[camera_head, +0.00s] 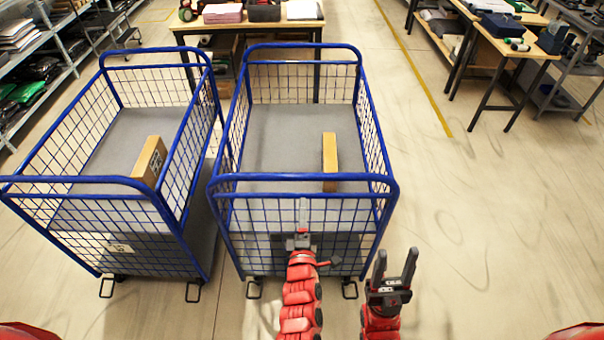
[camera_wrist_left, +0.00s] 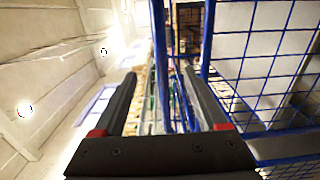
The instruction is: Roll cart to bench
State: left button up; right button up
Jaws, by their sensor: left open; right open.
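Two blue wire-mesh carts with grey inner decks stand side by side: the left cart (camera_head: 97,181) and the right cart (camera_head: 302,177). Each holds one brown carton. My left gripper (camera_head: 303,208) is upright at the front of the right cart, just below its top front rail. In the left wrist view its fingers (camera_wrist_left: 160,85) are open, with blue cart bars showing between and beyond them. I cannot tell whether they touch the cart. My right gripper (camera_head: 394,262) is open and empty, right of the cart's front corner. A wooden-topped bench (camera_head: 250,26) stands behind the right cart.
The left cart stands very close to the right cart. Shelving (camera_head: 45,45) with folded goods lines the far left. Other work tables (camera_head: 505,45) stand at the back right, past a yellow floor line (camera_head: 420,75). The floor right of the right cart is clear.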

pick_arm(q)
jog(key=b, duration=0.3)
send_near(302, 178)
jog(key=w, duration=0.3)
jog(key=w+b, duration=0.6)
jog(key=w, duration=0.1)
jog(key=shift+d+f, duration=0.1)
jog(key=shift+f, duration=0.25)
jog(key=shift+r, duration=0.1)
grip_shut()
jog(key=shift+w+r, duration=0.1)
jog(key=shift+r, duration=0.1)
dwell(0.6)
